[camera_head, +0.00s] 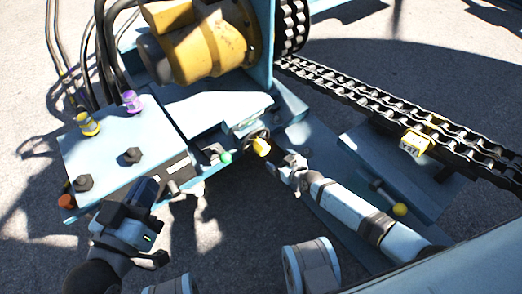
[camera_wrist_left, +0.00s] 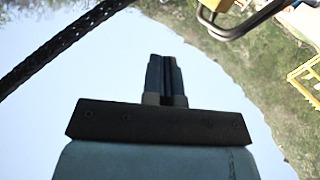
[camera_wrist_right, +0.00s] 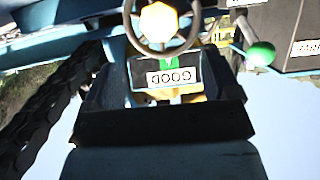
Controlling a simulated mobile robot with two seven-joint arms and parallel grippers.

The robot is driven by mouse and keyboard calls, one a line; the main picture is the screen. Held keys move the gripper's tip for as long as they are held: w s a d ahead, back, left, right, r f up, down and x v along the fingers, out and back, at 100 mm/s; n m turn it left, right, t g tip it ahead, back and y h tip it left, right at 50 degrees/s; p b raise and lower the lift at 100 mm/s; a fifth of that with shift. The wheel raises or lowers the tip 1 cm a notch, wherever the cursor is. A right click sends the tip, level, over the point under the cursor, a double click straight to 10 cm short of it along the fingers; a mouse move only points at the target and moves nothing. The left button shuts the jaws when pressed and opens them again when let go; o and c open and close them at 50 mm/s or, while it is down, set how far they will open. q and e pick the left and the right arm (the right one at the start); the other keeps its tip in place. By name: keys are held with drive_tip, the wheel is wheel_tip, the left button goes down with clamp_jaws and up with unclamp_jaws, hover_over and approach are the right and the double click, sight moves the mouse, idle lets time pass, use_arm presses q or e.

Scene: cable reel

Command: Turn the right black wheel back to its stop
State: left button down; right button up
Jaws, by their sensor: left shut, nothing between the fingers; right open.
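A black spoked handwheel with a yellow hub (camera_head: 262,146) sits on the front of the pale blue machine. It also shows at the top of the right wrist view (camera_wrist_right: 137,35), upright ring facing me. My right gripper (camera_head: 286,162) points at it from the lower right, fingers spread and empty in the right wrist view (camera_wrist_right: 160,88); I cannot tell whether it touches. Two black knobs, one left (camera_head: 84,183) and one right (camera_head: 132,155), stand on the blue box. My left gripper (camera_head: 146,190) is shut and empty by the box's front edge; its closed fingers show in the left wrist view (camera_wrist_left: 166,78).
The blue box (camera_head: 105,140) carries a yellow plug (camera_head: 88,123) and a purple plug (camera_head: 132,101) with cables. A green ball knob (camera_head: 225,157) sits left of the handwheel. A "GOOD" label (camera_wrist_right: 174,77) lies below it. A heavy chain (camera_head: 345,88) runs along the right.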

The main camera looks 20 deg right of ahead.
sight(266, 151)
drive_tip(key=b+x, duration=0.2)
drive_tip(key=x, duration=0.2)
drive_tip(key=shift+f, duration=0.25)
drive_tip(key=b+x, duration=0.3)
drive_tip(key=x, duration=0.3)
drive_tip(key=shift+w+a+f, duration=0.1)
drive_tip(key=shift+w+a, duration=0.15)
drive_tip(key=shift+w, duration=0.3)
use_arm(q)
drive_tip(key=w+f+m, duration=0.1)
drive_tip(key=w+a+m, duration=0.1)
drive_tip(key=m, duration=0.1)
drive_tip(key=shift+w+a+f+t+h, duration=0.2)
drive_tip(key=shift+f+t+h, duration=0.1)
drive_tip(key=shift+f+t, duration=0.1)
use_arm(e)
drive_tip(key=c, duration=1.2)
use_arm(q)
drive_tip(key=shift+r, duration=0.1)
use_arm(e)
drive_tip(key=shift+c, duration=0.4)
